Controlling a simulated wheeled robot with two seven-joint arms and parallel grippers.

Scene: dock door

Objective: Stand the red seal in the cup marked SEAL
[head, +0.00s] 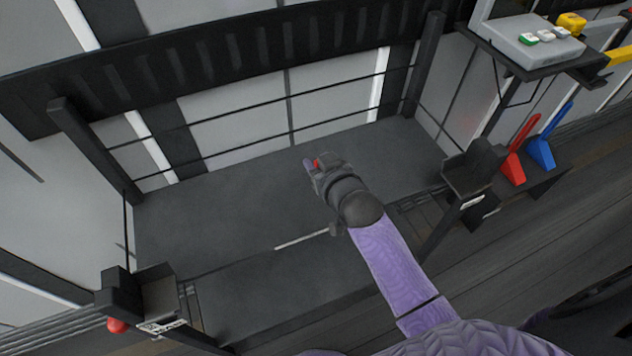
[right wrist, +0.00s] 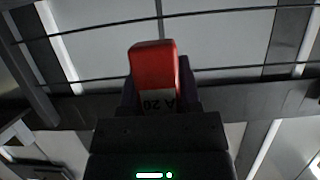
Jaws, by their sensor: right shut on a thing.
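My right gripper (head: 312,166) is shut on the red seal (head: 317,163), held out over the dark platform. In the right wrist view the seal (right wrist: 153,65) is a red block with a pale label reading "A 20", sticking out from between the dark fingers. A dark open-topped holder (head: 157,287) with a white label (head: 162,326) is at the lower left. Another dark holder (head: 470,172) with a small label (head: 472,202) is at the right. Neither label is legible enough to tell which is marked SEAL. The right gripper is apart from both. My left gripper is out of view.
A red ball (head: 116,325) is under the left post. Rails run behind the platform (head: 230,210), whose top is clear.

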